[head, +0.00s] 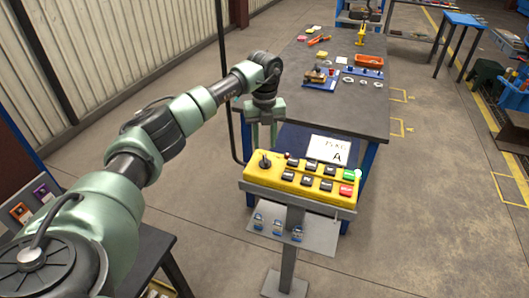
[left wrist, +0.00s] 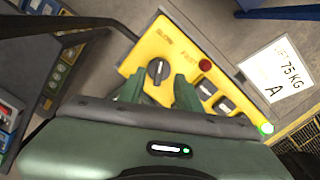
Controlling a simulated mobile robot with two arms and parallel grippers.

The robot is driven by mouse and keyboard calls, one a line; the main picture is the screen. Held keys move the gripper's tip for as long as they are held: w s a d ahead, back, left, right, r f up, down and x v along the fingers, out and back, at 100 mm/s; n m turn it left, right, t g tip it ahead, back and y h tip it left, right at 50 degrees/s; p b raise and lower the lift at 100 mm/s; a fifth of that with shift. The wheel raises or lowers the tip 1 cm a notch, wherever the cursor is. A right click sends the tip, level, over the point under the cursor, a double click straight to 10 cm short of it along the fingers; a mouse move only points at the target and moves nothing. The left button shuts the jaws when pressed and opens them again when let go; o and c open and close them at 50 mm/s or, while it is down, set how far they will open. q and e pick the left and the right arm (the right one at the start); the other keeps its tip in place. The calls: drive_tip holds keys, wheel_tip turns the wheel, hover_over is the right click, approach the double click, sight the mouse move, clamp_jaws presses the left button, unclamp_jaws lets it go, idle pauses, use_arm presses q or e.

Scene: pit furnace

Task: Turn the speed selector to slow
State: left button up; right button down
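The speed selector (head: 264,160) is a black knob at the left end of the yellow control box (head: 283,178). In the left wrist view the selector (left wrist: 157,70) has a pale mark running roughly up the picture. The labels SLOW (left wrist: 165,38) and FAST (left wrist: 188,55) stand beyond it; I cannot tell surely which one the mark points at. My left gripper (head: 264,143) hangs fingers down above the knob. In the left wrist view its two fingers (left wrist: 159,90) are apart, with the knob showing in the gap; contact is not visible. My right gripper is out of view.
A small red button (left wrist: 205,65) sits right of the selector, beside rows of push buttons. A white 75 KG card (head: 328,150) stands behind the box. A grey workbench (head: 335,110) with tools lies beyond. Open floor is at the right.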

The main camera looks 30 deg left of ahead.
use_arm(q)
drive_tip(key=shift+r, duration=1.4)
